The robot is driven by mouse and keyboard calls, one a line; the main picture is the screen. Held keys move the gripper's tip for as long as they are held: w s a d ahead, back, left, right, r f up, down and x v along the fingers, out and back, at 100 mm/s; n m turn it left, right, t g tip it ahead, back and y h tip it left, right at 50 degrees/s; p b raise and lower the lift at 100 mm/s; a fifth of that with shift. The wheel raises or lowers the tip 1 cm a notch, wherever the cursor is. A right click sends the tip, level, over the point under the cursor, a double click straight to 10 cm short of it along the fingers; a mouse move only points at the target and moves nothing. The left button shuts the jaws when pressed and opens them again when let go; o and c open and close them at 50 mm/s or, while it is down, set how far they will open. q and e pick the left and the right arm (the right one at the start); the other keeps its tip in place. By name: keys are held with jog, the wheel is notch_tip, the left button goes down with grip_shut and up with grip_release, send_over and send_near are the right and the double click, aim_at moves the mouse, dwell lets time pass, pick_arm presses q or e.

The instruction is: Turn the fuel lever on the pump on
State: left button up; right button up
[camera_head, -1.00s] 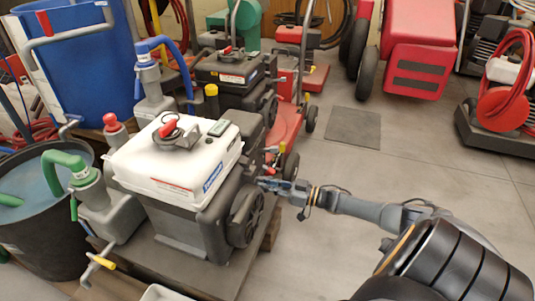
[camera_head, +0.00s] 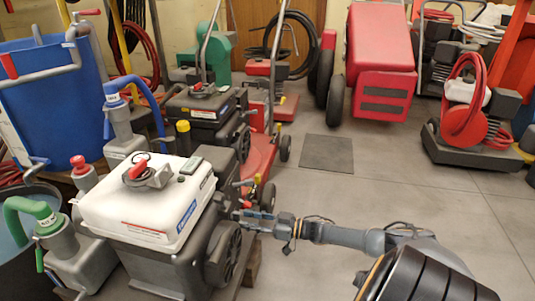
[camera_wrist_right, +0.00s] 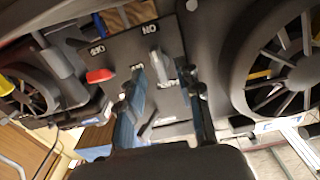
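The pump with the white tank (camera_head: 140,212) stands at the lower left in the head view. Its dark side panel (camera_wrist_right: 178,112) fills the middle of the right wrist view, with small labels, one reading ON. A red lever (camera_wrist_right: 100,76) and a grey lever (camera_wrist_right: 155,62) stick out of the panel. I cannot tell for certain which is the fuel lever. My right gripper (camera_head: 240,214) is at the pump's right side. In the wrist view its fingers (camera_wrist_right: 166,86) are apart, with the grey lever between their tips in the picture; contact cannot be told. The red lever is left of both fingers.
A second pump (camera_head: 205,105) stands behind. A round fan-like cover (camera_wrist_right: 285,68) is close on the right in the wrist view. A blue barrel (camera_head: 50,105) and green-handled valve (camera_head: 30,212) are left. Grey floor (camera_head: 390,185) right of the pump is mostly free.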

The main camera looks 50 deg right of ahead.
jog(key=v, duration=1)
jog(key=shift+s+d, duration=0.1)
jog(key=shift+s, duration=0.05)
